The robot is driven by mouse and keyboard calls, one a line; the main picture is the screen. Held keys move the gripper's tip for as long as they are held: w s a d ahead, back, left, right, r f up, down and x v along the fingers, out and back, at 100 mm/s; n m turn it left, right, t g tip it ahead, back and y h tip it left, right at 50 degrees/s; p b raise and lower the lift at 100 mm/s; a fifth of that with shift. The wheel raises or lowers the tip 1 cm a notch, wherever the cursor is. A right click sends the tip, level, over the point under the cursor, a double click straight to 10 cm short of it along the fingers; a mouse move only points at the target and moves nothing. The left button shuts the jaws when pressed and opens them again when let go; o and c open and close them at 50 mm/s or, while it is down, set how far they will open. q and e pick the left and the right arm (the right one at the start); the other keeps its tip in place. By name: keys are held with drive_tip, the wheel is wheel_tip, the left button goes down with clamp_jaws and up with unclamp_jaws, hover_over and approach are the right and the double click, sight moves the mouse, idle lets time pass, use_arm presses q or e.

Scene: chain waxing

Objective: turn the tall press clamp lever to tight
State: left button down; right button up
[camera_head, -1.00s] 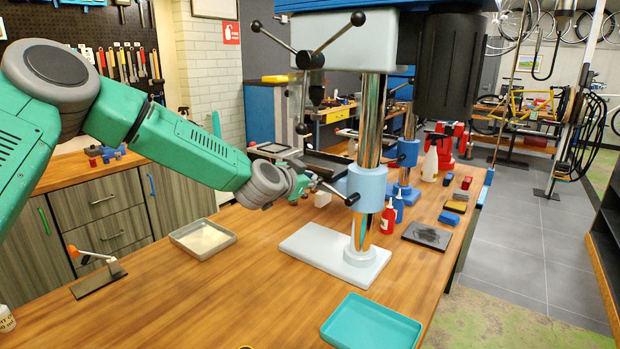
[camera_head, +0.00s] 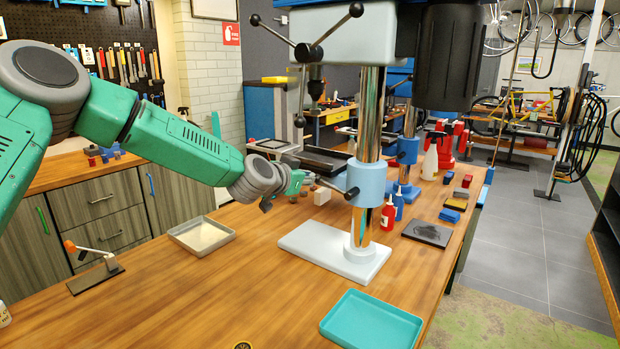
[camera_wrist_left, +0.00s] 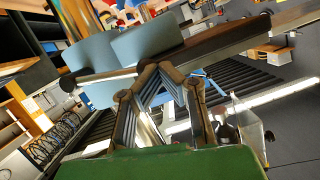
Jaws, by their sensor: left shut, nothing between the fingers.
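The tall press has a shiny column (camera_head: 370,118) with a light blue clamp collar (camera_head: 367,181) around it. The clamp lever (camera_head: 335,187) sticks out to the left of the collar, with a black ball (camera_head: 352,193) in front of the collar. My left gripper (camera_head: 309,181) is just left of the lever, shut and empty; whether it touches the lever cannot be told. In the left wrist view the closed fingers (camera_wrist_left: 158,72) meet below the light blue collar faces (camera_wrist_left: 148,43). My right gripper is not in view.
The press's pale base plate (camera_head: 315,247) stands on the wooden bench. Red and blue bottles (camera_head: 388,214) stand right of the column. A grey tray (camera_head: 202,236) lies at left and a teal tray (camera_head: 372,320) in front. The black-balled feed handles (camera_head: 315,45) hang above my arm.

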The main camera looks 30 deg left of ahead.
use_arm(q)
drive_tip(key=f+n+h+b, duration=0.1)
drive_tip(key=b, duration=0.2)
drive_tip(key=f+n+b, duration=0.2)
drive_tip(key=b, duration=0.1)
drive_tip(key=f+n+h+b, duration=0.1)
drive_tip(key=f+n+b, duration=0.1)
drive_tip(key=b, duration=0.1)
drive_tip(key=shift+d+h, duration=0.3)
drive_tip(key=shift+d, duration=0.1)
drive_tip(key=shift+f+b, duration=0.15)
drive_tip(key=shift+b, duration=0.15)
idle(0.7)
